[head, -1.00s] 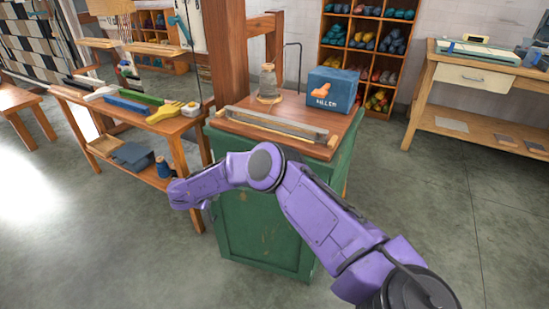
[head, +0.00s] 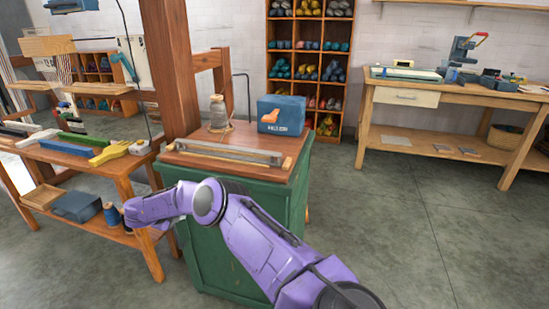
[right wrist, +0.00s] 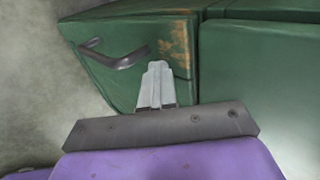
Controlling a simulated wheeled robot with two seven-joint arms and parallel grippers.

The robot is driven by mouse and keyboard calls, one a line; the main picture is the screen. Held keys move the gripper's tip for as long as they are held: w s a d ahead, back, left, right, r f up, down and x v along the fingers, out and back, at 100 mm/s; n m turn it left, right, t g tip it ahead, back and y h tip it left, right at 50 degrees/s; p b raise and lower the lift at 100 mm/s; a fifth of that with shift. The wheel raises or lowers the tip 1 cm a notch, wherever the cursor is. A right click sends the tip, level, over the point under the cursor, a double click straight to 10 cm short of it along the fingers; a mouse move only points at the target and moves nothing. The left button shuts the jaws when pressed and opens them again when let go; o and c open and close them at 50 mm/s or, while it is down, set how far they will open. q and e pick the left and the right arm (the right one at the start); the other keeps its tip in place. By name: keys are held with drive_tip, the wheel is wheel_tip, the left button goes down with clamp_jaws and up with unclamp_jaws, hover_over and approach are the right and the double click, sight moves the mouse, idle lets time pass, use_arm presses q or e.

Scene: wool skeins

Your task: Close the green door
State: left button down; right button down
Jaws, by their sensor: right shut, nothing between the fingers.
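The green cabinet (head: 272,195) stands in the middle of the head view, with a wooden top. My purple right arm crosses in front of it and hides much of its face. In the right wrist view, a green door panel (right wrist: 128,84) with a dark handle (right wrist: 118,60) and worn paint fills the upper left. A dark seam separates it from the green panels to its right. My right gripper (right wrist: 156,68) is shut and empty, its tips over the panel, right of the handle; contact is unclear. The door's exact angle cannot be told. My left gripper is out of view.
A spool (head: 218,112), a blue box (head: 281,115) and a long metal tool (head: 225,152) lie on the cabinet top. A wooden bench (head: 120,166) stands close on the left. Open floor (head: 430,225) lies to the right.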

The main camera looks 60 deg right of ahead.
drive_tip(key=shift+d+r, duration=0.35)
drive_tip(key=shift+d, duration=0.2)
drive_tip(key=a+r+p, duration=0.1)
drive_tip(key=a+r, duration=0.2)
drive_tip(key=a, duration=0.3)
drive_tip(key=s+a+r+p, duration=0.1)
drive_tip(key=a+r, duration=0.2)
drive_tip(key=a, duration=0.3)
drive_tip(key=shift+s+a+p, duration=0.15)
drive_tip(key=shift+s+p, duration=0.1)
drive_tip(key=shift+p, duration=0.15)
